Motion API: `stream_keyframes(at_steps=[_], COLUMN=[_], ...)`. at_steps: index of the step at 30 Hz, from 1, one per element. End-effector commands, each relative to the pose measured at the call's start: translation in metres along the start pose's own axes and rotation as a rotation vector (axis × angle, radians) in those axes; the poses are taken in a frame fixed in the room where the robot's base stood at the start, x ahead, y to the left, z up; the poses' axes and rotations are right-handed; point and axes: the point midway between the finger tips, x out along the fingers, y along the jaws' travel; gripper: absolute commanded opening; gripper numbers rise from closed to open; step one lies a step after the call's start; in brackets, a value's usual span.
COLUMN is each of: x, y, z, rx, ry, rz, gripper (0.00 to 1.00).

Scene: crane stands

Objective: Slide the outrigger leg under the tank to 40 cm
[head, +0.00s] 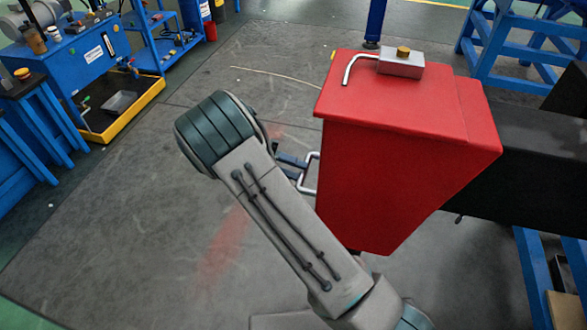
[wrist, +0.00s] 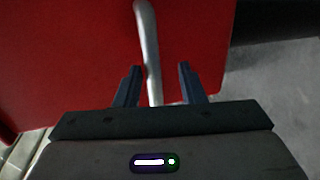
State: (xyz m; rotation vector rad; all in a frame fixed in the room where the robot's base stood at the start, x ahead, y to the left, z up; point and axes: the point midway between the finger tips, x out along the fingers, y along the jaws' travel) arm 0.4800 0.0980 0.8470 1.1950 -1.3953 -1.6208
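A red box-shaped outrigger leg (head: 400,150) stands against the end of a dark beam. A small silver tank (head: 401,66) with a brass cap and a bent pipe sits on its top. A silver bar handle (head: 311,186) is on the leg's left face; it also shows in the wrist view (wrist: 149,50). My gripper (head: 292,162) is at this handle, partly hidden by my arm. In the wrist view my gripper (wrist: 158,82) is open, with the handle between its fingers. The bar lies close to the left finger, with a gap to the right finger. No distance scale is readable.
The dark beam (head: 530,160) runs right from the leg. Blue stands (head: 535,270) are at the right. A blue workbench (head: 85,60) with a yellow-edged tray (head: 125,108) is at the upper left. The grey floor left of the leg is clear.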

Motion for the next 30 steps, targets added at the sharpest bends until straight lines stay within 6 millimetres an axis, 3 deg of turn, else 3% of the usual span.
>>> stream_keyframes(at_steps=[7,21,27,30], x=[-0.012,-0.089,-0.113,-0.115], y=[0.001,0.002,0.003,0.004], z=[-0.001,0.000,0.001,-0.001], rx=[0.003,0.002,0.003,0.001], ry=[0.000,0.000,0.006,-0.010], rz=[0.000,0.003,0.002,0.007], gripper=[0.36,0.36,0.36,0.36])
